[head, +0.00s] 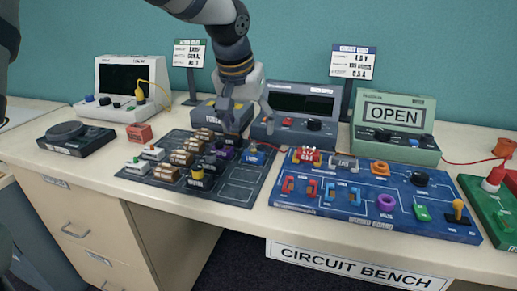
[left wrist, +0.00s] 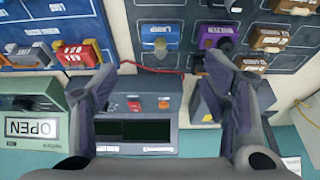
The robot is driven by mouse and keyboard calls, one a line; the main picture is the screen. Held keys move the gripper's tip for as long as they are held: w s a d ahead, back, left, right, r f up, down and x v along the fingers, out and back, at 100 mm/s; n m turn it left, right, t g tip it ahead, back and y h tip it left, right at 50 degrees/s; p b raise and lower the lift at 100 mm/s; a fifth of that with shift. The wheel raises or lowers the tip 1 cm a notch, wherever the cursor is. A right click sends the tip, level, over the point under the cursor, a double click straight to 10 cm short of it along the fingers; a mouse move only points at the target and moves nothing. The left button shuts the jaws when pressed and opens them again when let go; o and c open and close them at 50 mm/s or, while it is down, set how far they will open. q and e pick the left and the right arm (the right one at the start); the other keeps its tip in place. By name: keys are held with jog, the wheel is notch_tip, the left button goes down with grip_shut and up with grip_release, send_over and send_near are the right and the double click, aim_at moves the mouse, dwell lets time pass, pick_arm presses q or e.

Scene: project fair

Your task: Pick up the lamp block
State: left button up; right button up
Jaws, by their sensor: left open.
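The lamp block (left wrist: 160,34) is blue with a label and a small pale bulb; in the left wrist view it sits in a slot of the dark parts tray (left wrist: 133,10). In the head view the blue lamp block (head: 256,158) is at the tray's back right corner, beside a purple block (head: 223,153). My left gripper (head: 246,122) is open and empty, above and behind the lamp block. In the left wrist view its fingers (left wrist: 160,72) are spread wide, with the block beyond the tips, apart from them. My right gripper is not in view.
Behind the tray stands a dark meter (head: 300,103). A blue circuit board (head: 340,205) with several parts lies to the right, and a green OPEN unit (head: 394,125) stands behind it. Brown blocks (head: 181,157) fill slots left of the purple one. A red wire runs near the lamp block.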

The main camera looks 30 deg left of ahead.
aim_at(252, 149)
pick_arm(q)
jog(key=x, duration=0.6)
jog(key=b+x, duration=0.1)
jog(key=x, duration=0.2)
jog(key=shift+s+f, duration=0.2)
jog(key=shift+f, duration=0.15)
jog(key=shift+r, duration=0.1)
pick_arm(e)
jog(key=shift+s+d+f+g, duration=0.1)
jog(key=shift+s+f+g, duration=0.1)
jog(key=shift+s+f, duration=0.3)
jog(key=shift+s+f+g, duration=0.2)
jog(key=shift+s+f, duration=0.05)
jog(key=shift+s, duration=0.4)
pick_arm(q)
jog(key=c, duration=1.2)
